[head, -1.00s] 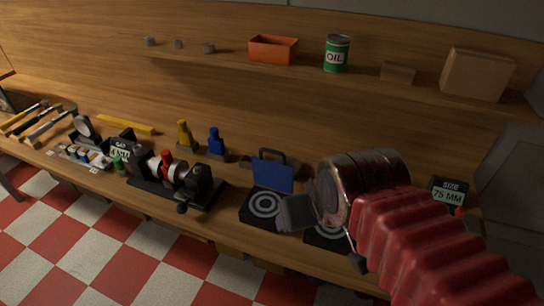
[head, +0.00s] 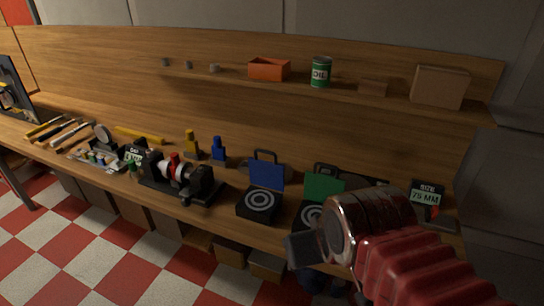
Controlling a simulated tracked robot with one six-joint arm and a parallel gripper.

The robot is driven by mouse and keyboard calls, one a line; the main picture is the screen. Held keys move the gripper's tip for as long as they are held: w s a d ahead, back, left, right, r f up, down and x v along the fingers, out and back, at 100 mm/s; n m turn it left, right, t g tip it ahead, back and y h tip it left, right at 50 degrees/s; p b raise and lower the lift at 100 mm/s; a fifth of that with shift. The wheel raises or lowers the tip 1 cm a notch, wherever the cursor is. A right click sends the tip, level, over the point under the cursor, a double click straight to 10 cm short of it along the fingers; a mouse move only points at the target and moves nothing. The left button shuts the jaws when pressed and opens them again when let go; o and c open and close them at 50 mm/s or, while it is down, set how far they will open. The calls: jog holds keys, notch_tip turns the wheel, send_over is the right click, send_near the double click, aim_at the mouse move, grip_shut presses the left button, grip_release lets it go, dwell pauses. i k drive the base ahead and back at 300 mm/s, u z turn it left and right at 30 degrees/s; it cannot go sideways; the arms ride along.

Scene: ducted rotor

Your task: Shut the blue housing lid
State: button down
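The blue housing lid (head: 267,174) stands open, upright at the back of a black housing base (head: 259,204) with a round ringed face on top. A dark handle rises behind the lid. My gripper (head: 291,248) is at the front right of the blue-lidded housing, near the bench's front edge and apart from the lid. Its fingers look like one dark grey block, so I cannot tell whether they are open or shut. My wrist and red arm sleeve cover the bench to the right.
A similar housing with an open green lid (head: 322,187) stands right of the blue one, partly hidden by my gripper. A black machine (head: 178,180) stands to the left. Blue (head: 218,150) and yellow (head: 191,145) bottles stand behind it. A shelf with an oil can (head: 321,73) runs above.

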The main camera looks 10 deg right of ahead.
aim_at(267, 175)
jog(key=k, duration=0.75)
jog(key=u, duration=0.65)
jog(key=i, duration=2.25)
jog(key=z, duration=0.7)
